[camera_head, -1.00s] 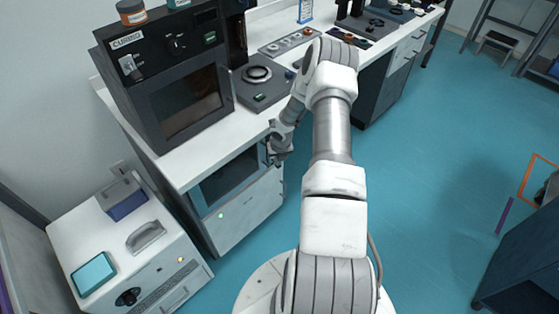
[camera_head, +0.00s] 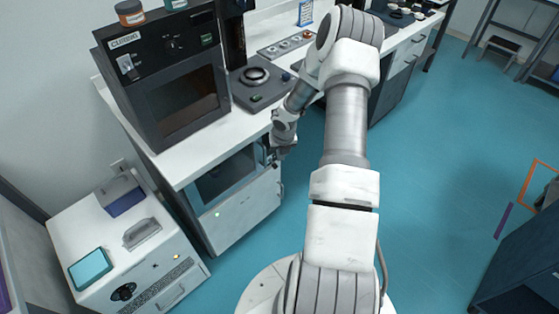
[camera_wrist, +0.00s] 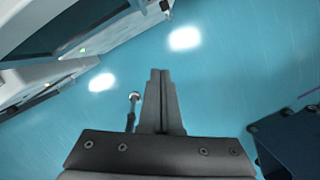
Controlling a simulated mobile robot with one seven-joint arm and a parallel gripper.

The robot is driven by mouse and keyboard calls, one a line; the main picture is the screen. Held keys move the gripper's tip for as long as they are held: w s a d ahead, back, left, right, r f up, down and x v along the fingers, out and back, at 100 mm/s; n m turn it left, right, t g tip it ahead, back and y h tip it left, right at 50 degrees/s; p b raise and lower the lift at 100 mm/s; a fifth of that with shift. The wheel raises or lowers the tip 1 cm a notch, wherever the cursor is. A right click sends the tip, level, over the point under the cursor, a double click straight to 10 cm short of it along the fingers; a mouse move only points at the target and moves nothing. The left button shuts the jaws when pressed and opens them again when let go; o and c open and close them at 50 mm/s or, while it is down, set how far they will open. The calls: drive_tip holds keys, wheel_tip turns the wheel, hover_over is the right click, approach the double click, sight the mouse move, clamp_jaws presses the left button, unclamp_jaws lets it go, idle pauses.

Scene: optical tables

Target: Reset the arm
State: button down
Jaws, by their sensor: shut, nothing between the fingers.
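My arm reaches forward over the floor from my base. My gripper (camera_head: 272,160) is small and partly hidden in the head view, in front of the bench cabinet near its right edge. In the wrist view my gripper (camera_wrist: 160,75) points out over the blue floor with its two fingers together and nothing between them. I cannot tell whether it touches the cabinet front (camera_head: 247,210). In the wrist view the floor lies beyond the fingertips and the cabinet is off to the upper left.
A black oven-like unit (camera_head: 180,100) and a flat device (camera_head: 260,85) stand on the white bench. A low white unit (camera_head: 140,255) stands at the lower left. A dark cabinet (camera_head: 525,265) is at the lower right. The blue floor (camera_head: 450,150) between is clear.

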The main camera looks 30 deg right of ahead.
drive_tip(key=shift+v, duration=0.85)
